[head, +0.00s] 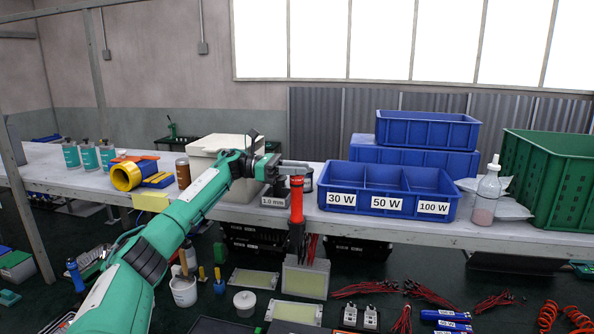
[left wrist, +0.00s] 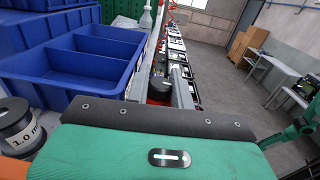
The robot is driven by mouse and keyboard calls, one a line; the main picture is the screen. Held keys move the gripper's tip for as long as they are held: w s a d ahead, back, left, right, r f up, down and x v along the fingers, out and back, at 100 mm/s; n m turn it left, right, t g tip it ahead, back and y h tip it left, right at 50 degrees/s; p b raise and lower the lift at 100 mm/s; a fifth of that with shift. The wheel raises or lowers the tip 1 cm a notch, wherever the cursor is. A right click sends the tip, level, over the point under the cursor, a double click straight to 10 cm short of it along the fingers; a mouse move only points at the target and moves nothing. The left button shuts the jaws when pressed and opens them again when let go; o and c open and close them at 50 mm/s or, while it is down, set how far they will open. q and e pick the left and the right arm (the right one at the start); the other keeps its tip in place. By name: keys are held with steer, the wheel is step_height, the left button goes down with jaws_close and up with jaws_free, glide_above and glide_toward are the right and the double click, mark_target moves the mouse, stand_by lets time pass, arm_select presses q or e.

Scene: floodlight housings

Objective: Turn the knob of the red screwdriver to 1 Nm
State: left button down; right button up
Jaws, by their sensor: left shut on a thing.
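The red screwdriver (head: 297,200) stands upright in the head view, with a red upper part and a dark lower part. It is at the front edge of the back bench, left of the blue divided bin. My left gripper (head: 298,172) reaches across from the left and is shut on its top end. In the left wrist view the two grey fingers (left wrist: 160,88) flank a round dark top with red (left wrist: 157,101) beside it. The knob's scale and setting cannot be read. My right gripper is not in view.
The blue bin (head: 389,207) labelled 30 W, 50 W and 100 W stands close right of the screwdriver. A spool labelled 1.0 mm (left wrist: 17,124) is near the gripper. Housings (head: 306,277), red wire bundles (head: 365,289) and a white cup (head: 184,291) are in front, lower down.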

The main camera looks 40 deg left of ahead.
arm_select(q)
steer(key=c, duration=1.2)
jaws_free()
steer(key=shift+c, duration=0.2)
steer(key=shift+r, duration=0.1)
steer(key=shift+r+b, duration=0.4)
steer(key=shift+r, duration=0.2)
step_height(320, 180, up, 19)
steer(key=b, duration=0.3)
steer(key=shift+f, duration=0.15)
